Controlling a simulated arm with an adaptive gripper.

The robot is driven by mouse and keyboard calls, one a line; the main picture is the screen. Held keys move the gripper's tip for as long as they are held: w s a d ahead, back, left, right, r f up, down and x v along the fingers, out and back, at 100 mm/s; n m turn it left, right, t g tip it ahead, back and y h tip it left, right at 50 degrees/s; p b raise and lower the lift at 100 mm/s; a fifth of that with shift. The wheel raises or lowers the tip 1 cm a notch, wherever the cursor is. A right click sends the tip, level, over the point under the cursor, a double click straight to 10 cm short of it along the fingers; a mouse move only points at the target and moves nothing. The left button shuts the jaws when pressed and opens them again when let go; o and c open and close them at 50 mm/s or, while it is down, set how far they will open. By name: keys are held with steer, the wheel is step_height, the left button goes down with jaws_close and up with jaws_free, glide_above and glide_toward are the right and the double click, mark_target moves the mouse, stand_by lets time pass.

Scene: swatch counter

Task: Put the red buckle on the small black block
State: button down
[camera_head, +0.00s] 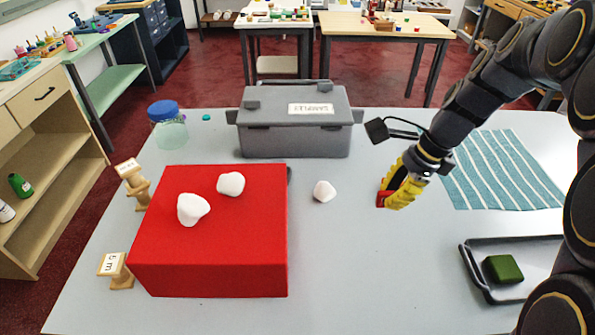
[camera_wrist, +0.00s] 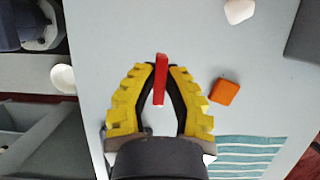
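The red buckle (camera_wrist: 160,78) is a narrow red bar between my yellow fingertips in the wrist view. Its red end (camera_head: 381,199) also shows at the tips in the head view. My gripper (camera_head: 396,190) points down over the middle right of the table, shut on the buckle. Its height above the table is hard to judge. I cannot identify the small black block with certainty. A small dark thing (camera_head: 289,175) shows at the right edge of the large red box (camera_head: 208,272), mostly hidden by it.
White stones lie on the red box, and another white stone (camera_head: 324,191) lies on the table. A grey lidded box (camera_head: 293,143) stands behind. An orange block (camera_wrist: 224,92) is beside my gripper. A striped cloth (camera_head: 505,170) and a tray (camera_head: 480,283) with a green block (camera_head: 503,268) are right.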

steer(key=w+a+r, duration=0.2)
steer(key=w+a, duration=0.1)
steer(key=a, duration=0.5)
steer(key=w+a+r, duration=0.1)
steer(key=w+a, duration=0.2)
steer(key=a, duration=0.4)
steer(key=w+a+f, duration=0.1)
steer(key=w+f, duration=0.1)
steer(key=w, duration=0.2)
steer(key=w+a+f, duration=0.1)
steer(key=w+f, duration=0.2)
steer(key=w, duration=0.1)
steer(key=w+a+f, duration=0.1)
steer(key=w+f, duration=0.2)
steer(key=w, duration=0.1)
steer(key=shift+w+a+f, duration=0.15)
steer(key=shift+a+f, duration=0.05)
steer(key=shift+a, duration=0.1)
steer(key=shift+w+a+f, duration=0.1)
steer(key=shift+w+f, duration=0.3)
steer(key=shift+f, duration=0.2)
steer(key=shift+w+f, duration=0.1)
steer(key=shift+f, duration=1.45)
steer(key=shift+f, duration=0.1)
steer(key=shift+f, duration=0.25)
steer(key=c, duration=1.2)
jaws_free()
steer(key=shift+o, duration=0.2)
steer(key=shift+r, duration=0.1)
